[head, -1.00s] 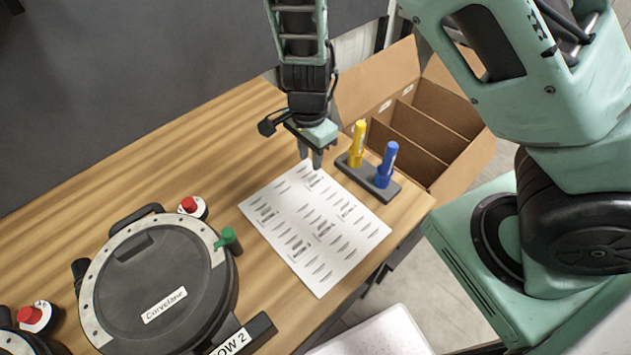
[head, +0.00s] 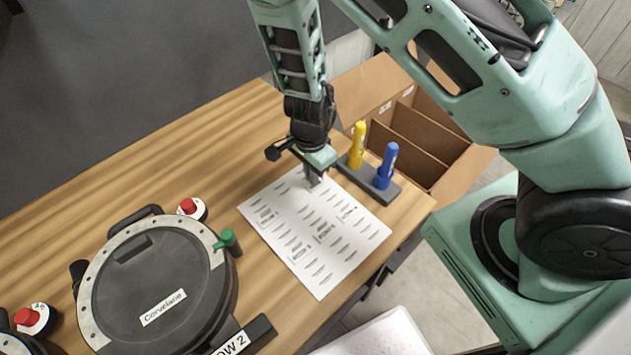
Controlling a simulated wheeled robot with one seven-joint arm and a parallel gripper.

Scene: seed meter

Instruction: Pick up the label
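A white sheet of labels (head: 316,236) lies flat on the wooden table, printed with several rows of small dark marks and text. My gripper (head: 314,181) points down at the sheet's upper part, near its far edge. Its fingertips are at or just above the paper; I cannot tell whether they touch it. The fingers look close together, and whether a label is between them is too small to see. A round dark lid (head: 152,280) with a label reading "Corvelane" is at the left.
A yellow marker (head: 357,146) and a blue marker (head: 386,166) stand in a dark holder (head: 354,176) right of my gripper. An open cardboard box (head: 423,143) with dividers is behind them. Red knobs (head: 188,207) and a green knob (head: 228,238) surround the lid.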

